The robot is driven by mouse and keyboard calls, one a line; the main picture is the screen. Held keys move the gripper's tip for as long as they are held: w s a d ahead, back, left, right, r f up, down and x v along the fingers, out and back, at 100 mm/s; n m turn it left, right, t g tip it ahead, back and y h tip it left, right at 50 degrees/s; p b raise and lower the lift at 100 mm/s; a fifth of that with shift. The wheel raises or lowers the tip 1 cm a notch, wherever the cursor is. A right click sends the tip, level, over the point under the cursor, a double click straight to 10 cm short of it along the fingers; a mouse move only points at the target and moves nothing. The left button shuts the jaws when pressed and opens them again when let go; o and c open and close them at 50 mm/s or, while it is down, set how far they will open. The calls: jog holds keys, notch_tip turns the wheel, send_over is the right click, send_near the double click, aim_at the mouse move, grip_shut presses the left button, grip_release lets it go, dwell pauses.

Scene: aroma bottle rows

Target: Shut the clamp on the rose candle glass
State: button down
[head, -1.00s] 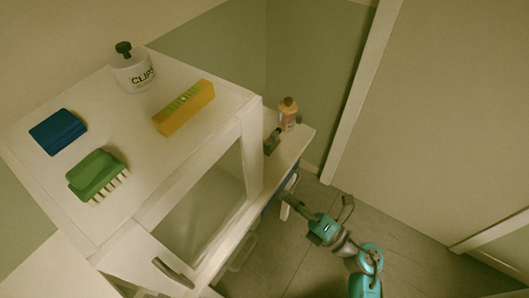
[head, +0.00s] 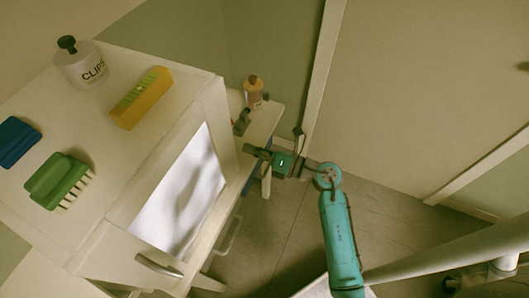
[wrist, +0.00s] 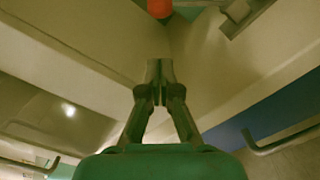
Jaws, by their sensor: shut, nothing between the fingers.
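My gripper (head: 249,150) is at the low shelf's front edge in the head view. In the wrist view my gripper (wrist: 159,80) has its fingers together with nothing between them. A dark clamp-like thing (head: 242,122) stands on the shelf beyond it, apart from the fingertips; I cannot make out its jaws. A grey metal piece (wrist: 238,16), perhaps part of it, is cut off at the top of the wrist view. A red round thing (wrist: 160,7) is beside it, mostly out of frame. I cannot tell whether this is the rose candle glass.
An amber bottle (head: 254,93) stands at the shelf's (head: 262,125) back. Open floor lies right.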

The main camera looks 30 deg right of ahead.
jog(key=w, duration=0.1)
jog(key=w+a+r, duration=0.1)
jog(key=w, duration=0.2)
jog(key=shift+w+a+r, duration=0.15)
jog(key=shift+w+a, duration=0.1)
jog(key=shift+w, duration=0.05)
jog(key=shift+w+r, duration=0.3)
jog(key=shift+w, duration=0.25)
jog(key=shift+w+d+r+m, duration=0.2)
jog(key=shift+d+r+m, duration=0.15)
jog(key=shift+m, duration=0.25)
jog(key=w+d+r+m, duration=0.1)
jog(key=w+d+m, duration=0.5)
jog(key=d+m, duration=0.3)
jog(key=shift+w+r+m, duration=0.25)
jog(key=shift+r+m, duration=0.15)
jog(key=shift+m, duration=1.9)
